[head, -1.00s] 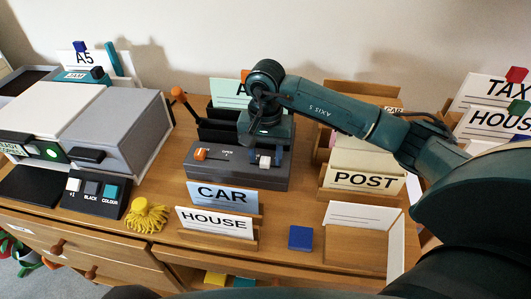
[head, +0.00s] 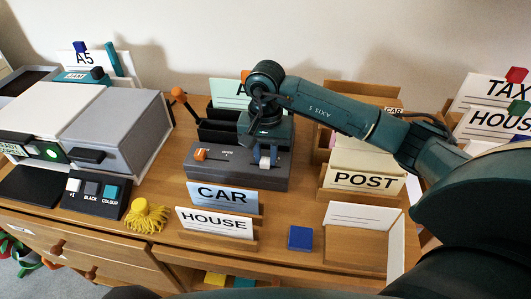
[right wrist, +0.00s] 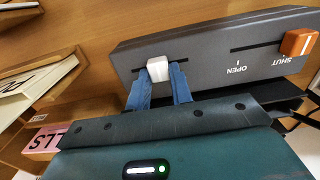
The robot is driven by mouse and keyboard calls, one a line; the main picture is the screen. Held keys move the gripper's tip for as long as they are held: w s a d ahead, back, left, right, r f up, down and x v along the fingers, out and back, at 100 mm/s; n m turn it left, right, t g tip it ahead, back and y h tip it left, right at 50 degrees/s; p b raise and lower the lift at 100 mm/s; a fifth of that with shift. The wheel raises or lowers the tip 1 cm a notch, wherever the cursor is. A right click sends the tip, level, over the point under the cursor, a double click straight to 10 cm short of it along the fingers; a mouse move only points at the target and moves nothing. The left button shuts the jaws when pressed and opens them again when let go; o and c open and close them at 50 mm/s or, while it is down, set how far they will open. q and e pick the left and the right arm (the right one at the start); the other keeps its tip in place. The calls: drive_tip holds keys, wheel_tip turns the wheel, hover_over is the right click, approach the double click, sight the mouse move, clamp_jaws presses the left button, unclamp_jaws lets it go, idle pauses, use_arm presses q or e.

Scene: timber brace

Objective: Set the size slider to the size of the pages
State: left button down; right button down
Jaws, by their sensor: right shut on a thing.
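A dark grey device (head: 225,170) stands mid-desk with two slots on top. A white slider knob (right wrist: 158,68) sits in one slot; it also shows in the head view (head: 265,157). My right gripper (right wrist: 160,78) is shut on this knob, one blue finger on each side. An orange knob (right wrist: 298,42) sits in the other slot, at the end marked SHUT, away from OPEN. Behind the device, a pale green sheet (head: 226,90) starts with "A"; my arm hides the rest. A card reading A5 (head: 84,62) stands at the far left. My left gripper is out of view.
A grey machine (head: 115,125) with buttons fills the left. CAR (head: 222,196) and HOUSE (head: 215,224) cards stand in front of the device. A POST holder (head: 362,180) is at right, a blue block (head: 300,238) near the front edge.

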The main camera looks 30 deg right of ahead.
sight(278, 165)
drive_tip(key=shift+s+d, duration=0.15)
drive_tip(key=shift+d, duration=0.15)
drive_tip(key=shift+s+d+b, duration=0.45)
drive_tip(key=shift+s+d, duration=0.15)
drive_tip(key=shift+d, duration=0.15)
drive_tip(key=shift+s+d, duration=0.1)
drive_tip(key=shift+d, duration=0.05)
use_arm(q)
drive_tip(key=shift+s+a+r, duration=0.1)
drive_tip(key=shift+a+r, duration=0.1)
use_arm(e)
drive_tip(key=c, duration=1.2)
unclamp_jaws()
drive_tip(key=shift+s, duration=0.1)
drive_tip(key=shift+c, duration=0.2)
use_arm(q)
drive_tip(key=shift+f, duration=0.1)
